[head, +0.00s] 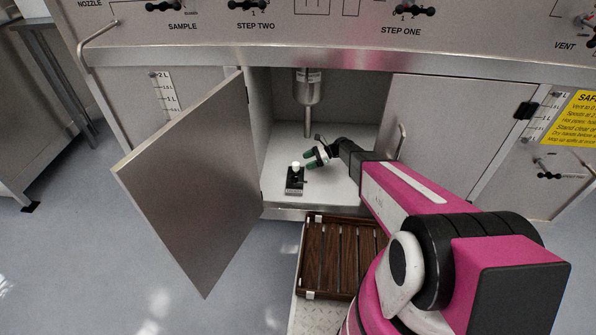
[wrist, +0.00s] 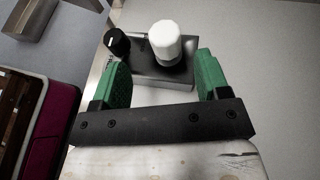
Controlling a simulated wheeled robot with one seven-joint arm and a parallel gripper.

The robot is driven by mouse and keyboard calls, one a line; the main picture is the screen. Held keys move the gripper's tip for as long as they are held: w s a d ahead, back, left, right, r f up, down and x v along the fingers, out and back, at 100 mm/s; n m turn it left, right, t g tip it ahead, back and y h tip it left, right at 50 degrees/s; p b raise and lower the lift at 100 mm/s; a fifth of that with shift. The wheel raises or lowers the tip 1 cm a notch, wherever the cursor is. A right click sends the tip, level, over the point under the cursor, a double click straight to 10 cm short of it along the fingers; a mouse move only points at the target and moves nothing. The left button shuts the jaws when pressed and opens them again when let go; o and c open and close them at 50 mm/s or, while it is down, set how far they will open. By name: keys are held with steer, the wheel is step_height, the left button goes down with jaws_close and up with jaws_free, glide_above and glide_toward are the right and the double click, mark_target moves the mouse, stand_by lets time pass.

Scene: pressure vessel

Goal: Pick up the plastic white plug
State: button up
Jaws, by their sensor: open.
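The white plug (head: 296,167) stands upright on a small black block (head: 294,184) on the floor of the open cabinet. My gripper (head: 311,159) is just right of the plug in the head view, inside the cabinet. In the wrist view its green fingers (wrist: 162,62) are spread and empty. The plug appears between them and beyond their tips; the frames show no contact.
A black knob with a white mark (wrist: 117,42) is left of the plug. A metal vessel with a downward pipe (head: 307,88) hangs above. The open cabinet door (head: 190,180) is at left, the closed door (head: 440,125) at right. A brown slatted tray (head: 343,258) is in front.

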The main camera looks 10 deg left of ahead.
mark_target(296, 169)
steer(key=x, duration=0.8)
steer(key=shift+w+a+r, duration=0.1)
steer(key=shift+w+a, duration=0.1)
steer(key=shift+a, duration=0.15)
steer(key=c, duration=1.2)
